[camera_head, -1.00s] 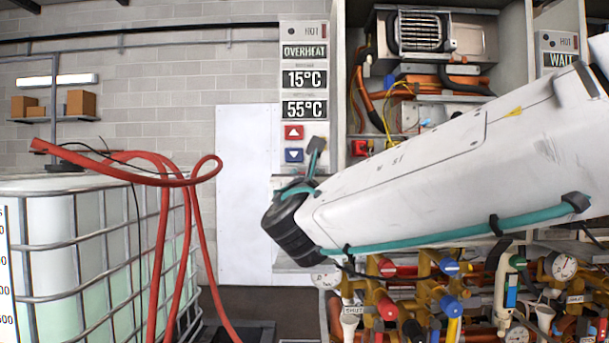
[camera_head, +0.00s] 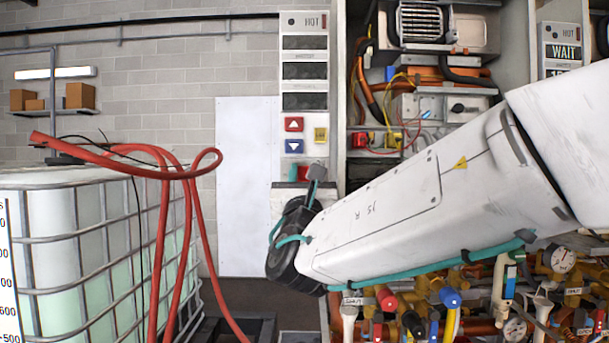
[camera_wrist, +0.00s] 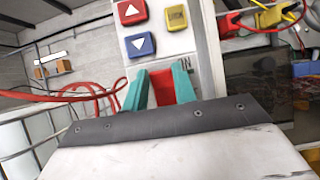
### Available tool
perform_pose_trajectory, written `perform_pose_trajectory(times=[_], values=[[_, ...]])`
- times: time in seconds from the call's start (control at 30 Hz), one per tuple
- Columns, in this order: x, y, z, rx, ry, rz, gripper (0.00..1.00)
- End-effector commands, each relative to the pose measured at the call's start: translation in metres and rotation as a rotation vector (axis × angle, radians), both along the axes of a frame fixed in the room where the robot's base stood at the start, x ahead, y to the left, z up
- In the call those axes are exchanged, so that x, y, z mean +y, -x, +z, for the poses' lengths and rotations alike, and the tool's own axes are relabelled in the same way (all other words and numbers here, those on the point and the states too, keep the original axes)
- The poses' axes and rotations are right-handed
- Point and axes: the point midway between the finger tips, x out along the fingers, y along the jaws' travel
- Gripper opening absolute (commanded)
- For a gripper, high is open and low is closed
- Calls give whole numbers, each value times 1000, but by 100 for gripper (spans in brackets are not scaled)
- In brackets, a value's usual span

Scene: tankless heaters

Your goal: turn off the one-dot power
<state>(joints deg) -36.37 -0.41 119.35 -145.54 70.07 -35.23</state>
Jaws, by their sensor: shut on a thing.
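The left control panel (camera_head: 304,130) stands beside an open heater cabinet, and its display windows (camera_head: 303,71) are dark. A red up button, a blue down button and a yellow button sit below them. My gripper (camera_wrist: 172,90) has teal fingers on either side of a red switch piece (camera_wrist: 172,84) below the blue button, and is shut on it. In the head view my gripper (camera_head: 315,172) is at the panel's lower end, with the red piece partly hidden.
A second panel (camera_head: 559,52) at the right shows WAIT. The open cabinet (camera_head: 430,75) holds wires, hoses and a dark knob. Pipes and valves (camera_head: 430,305) crowd below my arm. A caged white tank (camera_head: 90,240) with red hose stands left.

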Motion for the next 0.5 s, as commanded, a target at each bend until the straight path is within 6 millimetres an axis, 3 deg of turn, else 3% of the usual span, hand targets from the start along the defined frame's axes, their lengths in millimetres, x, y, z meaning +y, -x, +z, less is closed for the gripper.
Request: perform_pose_trajectory(times=[0.03, 0.07, 0.1, 0.5], values=[[0, 0, -1, 2, 1, 0, 4], [0, 0, -1, 2, 1, 0, 36], [0, 0, -1, 2, 1, -1, 47], [1, 7, -4, 2, 0, 1, 49]])
